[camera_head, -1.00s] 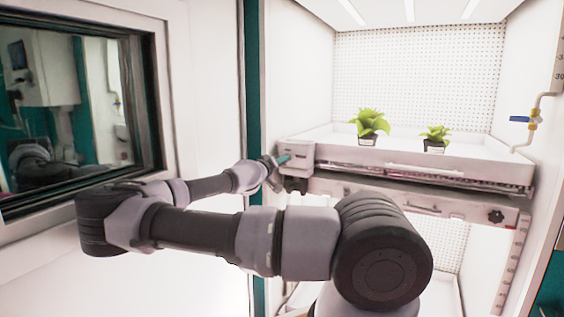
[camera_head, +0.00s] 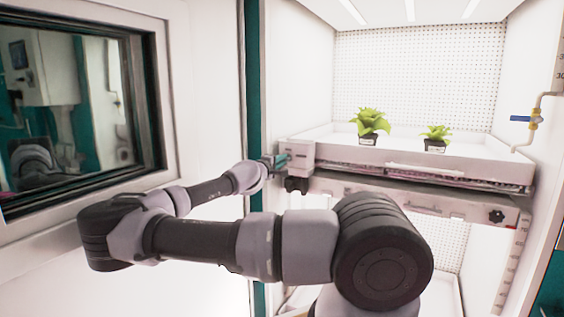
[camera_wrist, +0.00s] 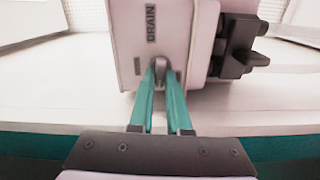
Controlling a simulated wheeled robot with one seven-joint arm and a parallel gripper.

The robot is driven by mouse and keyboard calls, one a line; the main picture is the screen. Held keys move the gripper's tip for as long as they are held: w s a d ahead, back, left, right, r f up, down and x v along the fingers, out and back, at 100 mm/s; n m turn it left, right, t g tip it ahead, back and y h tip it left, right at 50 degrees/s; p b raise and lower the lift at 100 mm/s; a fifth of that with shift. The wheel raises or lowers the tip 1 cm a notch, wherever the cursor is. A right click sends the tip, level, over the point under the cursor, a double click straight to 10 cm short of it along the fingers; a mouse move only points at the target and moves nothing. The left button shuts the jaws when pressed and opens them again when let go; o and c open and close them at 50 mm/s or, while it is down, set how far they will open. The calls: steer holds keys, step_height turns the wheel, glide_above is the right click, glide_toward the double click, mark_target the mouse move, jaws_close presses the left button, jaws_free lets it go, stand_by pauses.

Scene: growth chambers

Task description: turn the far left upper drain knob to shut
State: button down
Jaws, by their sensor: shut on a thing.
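The drain knob (camera_wrist: 160,72) is a small grey metal piece on a white box marked DRAIN (camera_wrist: 180,30), at the left front corner of the upper tray. In the wrist view, my gripper (camera_wrist: 160,82) has its two teal fingers closed on the knob from both sides. The fingers hide part of the knob, and whether it stands open or shut is not clear. In the head view, my gripper (camera_head: 279,161) reaches the left side of the same white box (camera_head: 298,150). The knob itself is too small to make out there.
A black fitting (camera_wrist: 240,50) sticks out right of the box. The upper tray (camera_head: 430,170) holds two potted plants (camera_head: 369,125). A blue-handled valve (camera_head: 521,119) is on the right wall. A dark-framed window (camera_head: 80,110) is at left.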

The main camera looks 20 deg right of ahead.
steer(key=shift+n, duration=0.6)
steer(key=c, duration=0.9)
jaws_free()
steer(key=shift+a, duration=0.1)
steer(key=v, duration=1)
steer(key=shift+s+a, duration=0.25)
